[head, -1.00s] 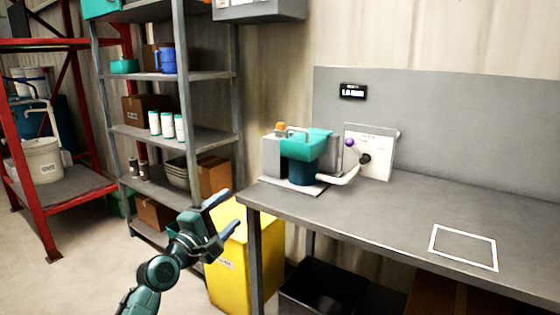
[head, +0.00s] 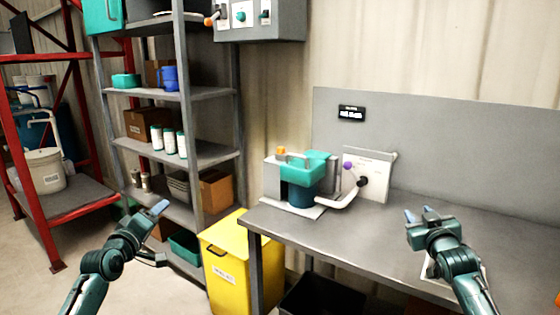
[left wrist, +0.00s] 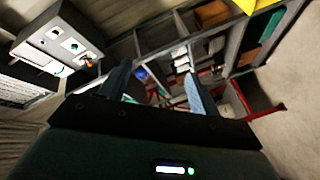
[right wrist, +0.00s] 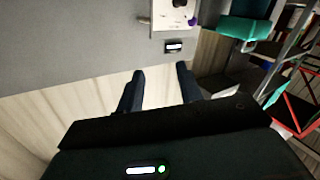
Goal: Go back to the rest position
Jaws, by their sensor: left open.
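My left gripper (head: 160,232) is raised in front of the grey shelf rack, left of the yellow bin, and touches nothing. In the left wrist view its two fingers (left wrist: 157,84) stand apart with nothing between them. My right gripper (head: 421,213) is raised over the right part of the grey workbench (head: 345,228). In the right wrist view its two fingers (right wrist: 160,87) stand apart with nothing between them. The right arm partly hides the white outlined square on the bench.
A teal tank unit (head: 306,170) with a white pipe stands at the bench's left end, beside a white panel (head: 368,175). A yellow bin (head: 228,265) and a black bin (head: 320,298) stand below. The shelf rack (head: 205,152) and a red rack (head: 30,190) are at left.

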